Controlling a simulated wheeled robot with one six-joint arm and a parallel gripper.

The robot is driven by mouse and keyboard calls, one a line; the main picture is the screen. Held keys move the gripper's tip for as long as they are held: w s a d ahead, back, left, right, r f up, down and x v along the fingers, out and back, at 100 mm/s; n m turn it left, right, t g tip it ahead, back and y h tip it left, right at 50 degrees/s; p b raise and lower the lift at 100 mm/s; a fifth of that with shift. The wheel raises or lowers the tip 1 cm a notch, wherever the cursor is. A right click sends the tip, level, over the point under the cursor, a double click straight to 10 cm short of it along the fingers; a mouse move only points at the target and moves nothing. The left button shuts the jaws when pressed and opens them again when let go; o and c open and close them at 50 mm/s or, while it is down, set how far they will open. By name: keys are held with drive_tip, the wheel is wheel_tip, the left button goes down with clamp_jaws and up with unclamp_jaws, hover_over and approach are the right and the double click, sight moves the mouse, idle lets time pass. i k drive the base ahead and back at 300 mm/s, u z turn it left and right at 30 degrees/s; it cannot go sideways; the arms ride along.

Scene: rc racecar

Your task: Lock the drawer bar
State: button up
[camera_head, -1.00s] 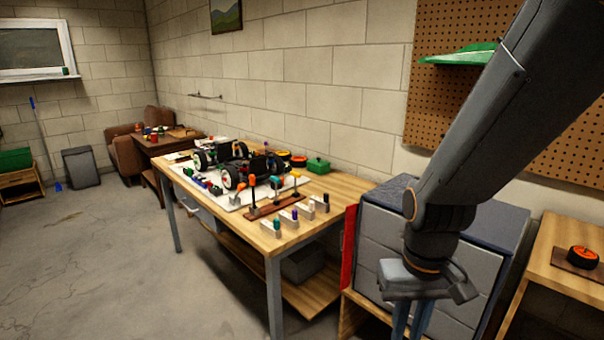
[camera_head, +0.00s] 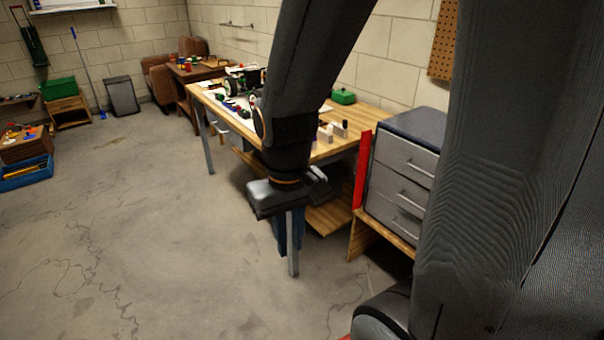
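The red bar (camera_head: 363,168) stands upright along the left front edge of the grey drawer cabinet (camera_head: 403,165). It appears swung out to the side, and the visible drawer fronts are uncovered. The drawers look closed, with metal handles showing; my arm hides the cabinet's right part. My gripper (camera_head: 290,248) points down in front of the workbench, left of the red bar and apart from it.
The wooden workbench (camera_head: 378,121) with the model car and small parts stands left of the cabinet. The cabinet rests on a low wooden stand (camera_head: 375,240). Open concrete floor (camera_head: 150,230) lies to the left. A blue crate (camera_head: 27,177) is at the far left.

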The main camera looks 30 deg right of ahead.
sight(361, 160)
drive_tip(key=u, duration=0.6)
drive_tip(key=i, duration=3.05)
drive_tip(key=z, duration=4)
drive_tip(key=i, duration=0.55)
drive_tip(key=z, duration=0.05)
